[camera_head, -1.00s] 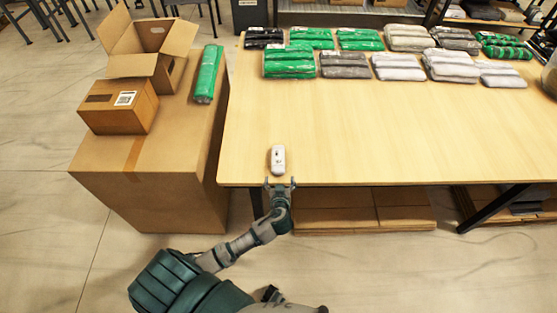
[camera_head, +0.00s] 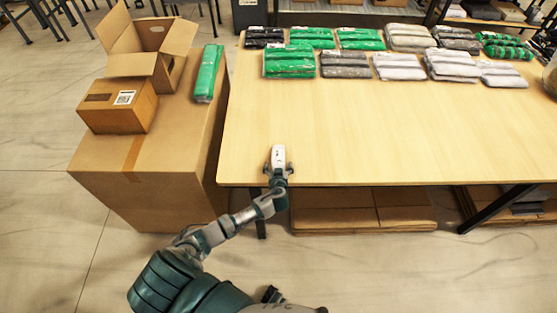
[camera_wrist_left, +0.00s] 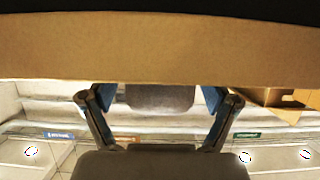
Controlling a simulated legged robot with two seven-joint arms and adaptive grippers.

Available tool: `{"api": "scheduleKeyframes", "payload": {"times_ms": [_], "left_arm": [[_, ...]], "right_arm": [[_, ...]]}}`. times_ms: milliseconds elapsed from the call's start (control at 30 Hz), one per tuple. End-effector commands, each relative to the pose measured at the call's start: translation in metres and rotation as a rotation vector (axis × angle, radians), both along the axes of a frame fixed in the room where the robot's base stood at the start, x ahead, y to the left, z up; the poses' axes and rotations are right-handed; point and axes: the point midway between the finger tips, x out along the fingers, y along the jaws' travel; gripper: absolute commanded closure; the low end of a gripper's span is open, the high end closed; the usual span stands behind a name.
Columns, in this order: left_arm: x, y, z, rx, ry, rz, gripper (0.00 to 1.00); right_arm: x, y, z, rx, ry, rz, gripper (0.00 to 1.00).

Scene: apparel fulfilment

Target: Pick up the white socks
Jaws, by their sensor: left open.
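Pale, sock-like packs lie far off at the back of the table: one light pack (camera_head: 398,67), a second (camera_head: 452,66) and a smaller one (camera_head: 503,74). My right gripper is out of view.
The wooden table (camera_head: 380,135) is bare from its middle to the front. Green packs (camera_head: 289,62) and grey packs (camera_head: 345,64) share the back rows. On the left, a big carton (camera_head: 170,180) carries an open box (camera_head: 150,50), a closed box (camera_head: 118,106) and a green pack (camera_head: 208,73).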

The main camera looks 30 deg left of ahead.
Motion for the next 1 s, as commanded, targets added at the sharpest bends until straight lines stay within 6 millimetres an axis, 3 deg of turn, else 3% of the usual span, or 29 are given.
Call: {"api": "scheduleKeyframes", "payload": {"times_ms": [33, 267, 367, 667, 1000], "left_arm": [[0.0, 0.0, 0.0, 0.0, 0.0, 0.0, 0.15], [0.0, 0.0, 0.0, -0.001, 0.001, 0.0, 0.72], [0.0, 0.0, 0.0, 0.0, 0.0, 0.0, 0.82], [0.0, 0.0, 0.003, -0.001, 0.001, 0.0, 0.83], [-0.006, -0.005, 0.035, -0.004, 0.003, -0.001, 0.83]], "right_arm": [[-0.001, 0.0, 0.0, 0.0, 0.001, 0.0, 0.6], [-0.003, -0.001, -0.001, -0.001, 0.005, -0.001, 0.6], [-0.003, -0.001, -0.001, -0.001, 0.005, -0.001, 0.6], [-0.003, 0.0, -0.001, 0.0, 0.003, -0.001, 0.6], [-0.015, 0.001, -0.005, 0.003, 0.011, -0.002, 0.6]]}}
